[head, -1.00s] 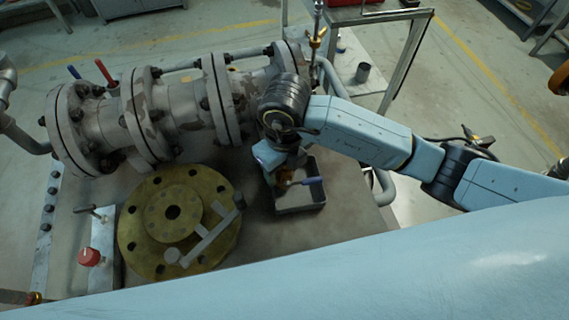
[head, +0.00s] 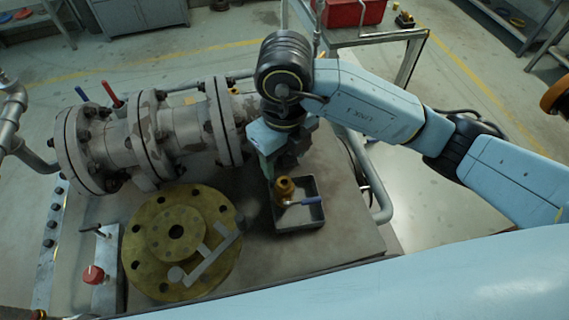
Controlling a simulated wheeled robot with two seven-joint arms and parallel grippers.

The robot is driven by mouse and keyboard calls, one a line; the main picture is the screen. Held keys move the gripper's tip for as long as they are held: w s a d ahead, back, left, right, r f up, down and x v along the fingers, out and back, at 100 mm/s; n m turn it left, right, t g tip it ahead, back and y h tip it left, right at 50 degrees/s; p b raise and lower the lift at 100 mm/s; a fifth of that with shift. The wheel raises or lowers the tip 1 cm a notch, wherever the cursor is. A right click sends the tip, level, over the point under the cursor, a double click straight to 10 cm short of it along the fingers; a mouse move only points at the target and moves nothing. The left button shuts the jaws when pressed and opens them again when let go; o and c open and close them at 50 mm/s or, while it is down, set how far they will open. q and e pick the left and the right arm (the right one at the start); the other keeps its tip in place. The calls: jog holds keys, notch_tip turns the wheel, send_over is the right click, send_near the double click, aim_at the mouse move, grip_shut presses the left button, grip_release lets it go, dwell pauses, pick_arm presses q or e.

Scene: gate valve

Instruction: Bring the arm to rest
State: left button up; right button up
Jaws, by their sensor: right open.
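My right arm (head: 375,105) comes in from the right and bends down over the back of the bench. Its gripper (head: 270,172) is open, just above and behind a small grey tray (head: 312,222). In the tray sit a brass fitting (head: 284,188) and a blue-handled tool (head: 308,201), both apart from the gripper. The fingertips are partly hidden by the wrist. My left gripper does not show. The flanged pipe valve (head: 180,130) lies along the back of the bench, beside my right wrist.
A brass flange disc (head: 160,225) with a grey bar across it lies left of the tray. A red knob (head: 93,274) is on a plate at the left. Bare bench (head: 345,235) is right of the tray. A red box (head: 350,12) stands on a cart behind.

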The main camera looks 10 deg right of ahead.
jog(key=shift+r, duration=0.35)
dwell(0.3)
